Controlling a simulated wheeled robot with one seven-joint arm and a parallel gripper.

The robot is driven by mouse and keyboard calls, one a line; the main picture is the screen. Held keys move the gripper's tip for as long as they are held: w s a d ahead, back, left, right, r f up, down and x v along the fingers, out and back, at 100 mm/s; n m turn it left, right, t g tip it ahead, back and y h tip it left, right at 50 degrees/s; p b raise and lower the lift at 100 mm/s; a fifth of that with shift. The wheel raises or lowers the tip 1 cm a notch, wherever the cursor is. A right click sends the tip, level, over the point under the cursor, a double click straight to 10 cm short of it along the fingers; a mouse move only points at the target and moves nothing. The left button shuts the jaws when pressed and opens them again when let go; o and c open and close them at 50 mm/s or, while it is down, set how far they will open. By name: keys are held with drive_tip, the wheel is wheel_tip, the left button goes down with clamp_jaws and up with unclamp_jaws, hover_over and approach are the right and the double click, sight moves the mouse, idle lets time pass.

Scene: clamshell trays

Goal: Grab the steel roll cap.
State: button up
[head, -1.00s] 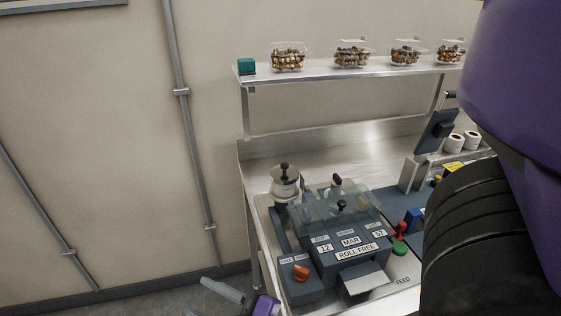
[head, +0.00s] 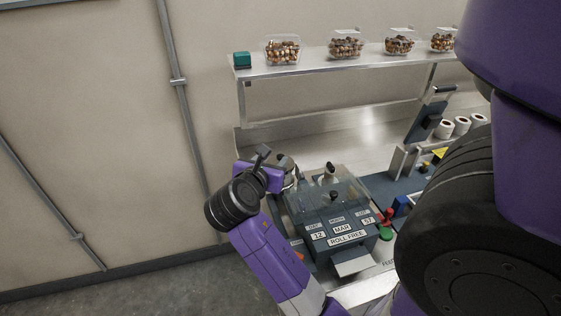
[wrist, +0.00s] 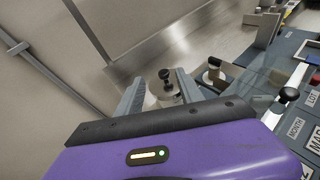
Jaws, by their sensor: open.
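The steel roll cap (wrist: 165,97), a pale round top with a black knob (wrist: 164,75), shows in the wrist view between the two fingers of my gripper (wrist: 160,80). The fingers are open, one on each side of the knob, and I cannot tell whether either touches it. In the head view my gripper (head: 272,157) is over the back left corner of the labelling machine and hides most of the cap.
The blue labelling machine (head: 340,238) with a clear cover and a second black-knobbed post (head: 331,171) stands right of my gripper. A steel shelf (head: 340,63) with several filled clamshells is above. White label rolls (head: 445,130) sit at the right. The wall side is clear.

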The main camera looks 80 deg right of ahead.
sight(280, 156)
drive_tip(key=shift+f+p+x, duration=0.15)
drive_tip(key=shift+f+x, duration=0.05)
drive_tip(key=shift+x, duration=1.1)
drive_tip(key=shift+f+p+x, duration=0.15)
drive_tip(key=shift+x, duration=1.15)
drive_tip(key=shift+f+p+x, duration=0.15)
drive_tip(key=shift+f+x, duration=0.05)
drive_tip(key=shift+x, duration=1.1)
drive_tip(key=shift+s+a, duration=0.2)
clamp_jaws()
